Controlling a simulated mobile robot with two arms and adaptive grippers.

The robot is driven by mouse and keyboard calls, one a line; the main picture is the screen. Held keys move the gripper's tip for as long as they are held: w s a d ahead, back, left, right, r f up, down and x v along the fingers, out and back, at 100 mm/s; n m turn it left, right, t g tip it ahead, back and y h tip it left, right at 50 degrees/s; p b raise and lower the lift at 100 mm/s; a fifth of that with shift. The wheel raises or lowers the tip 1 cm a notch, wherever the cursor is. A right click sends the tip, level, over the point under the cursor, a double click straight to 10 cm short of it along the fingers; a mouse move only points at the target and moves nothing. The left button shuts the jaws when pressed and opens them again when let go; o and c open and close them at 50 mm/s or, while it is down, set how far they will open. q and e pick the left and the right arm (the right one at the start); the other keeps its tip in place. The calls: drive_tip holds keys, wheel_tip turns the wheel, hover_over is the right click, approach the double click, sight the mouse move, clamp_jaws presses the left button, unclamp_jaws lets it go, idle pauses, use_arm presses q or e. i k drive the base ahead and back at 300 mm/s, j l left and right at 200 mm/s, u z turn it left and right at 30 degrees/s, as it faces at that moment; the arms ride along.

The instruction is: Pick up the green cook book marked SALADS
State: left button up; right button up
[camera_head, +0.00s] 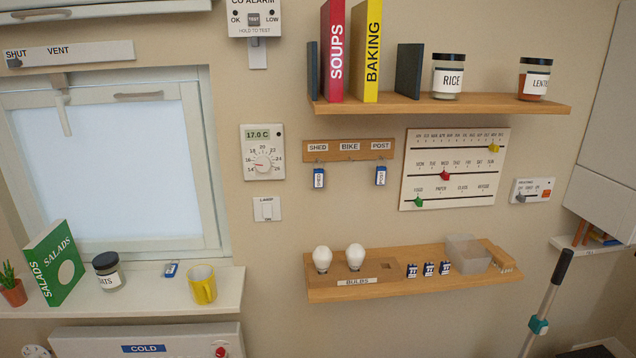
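The green cook book marked SALADS (52,263) stands upright on the white window sill (140,299) at the lower left. Its spine and front cover both show, with the title on each and a pale round shape on the cover. A small potted cactus (14,290) is close on its left, and a dark-lidded jar (108,272) stands to its right. Neither of my grippers shows in the head view.
A yellow mug (203,284) and a small blue item (171,270) are further right on the sill. The window (120,165) is behind the sill. An upper wooden shelf (440,103) holds the SOUPS (333,50) and BAKING (367,50) books and jars. A lower shelf (400,288) holds bulbs.

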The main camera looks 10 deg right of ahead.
sight(54, 258)
drive_tip(key=u, duration=1.25)
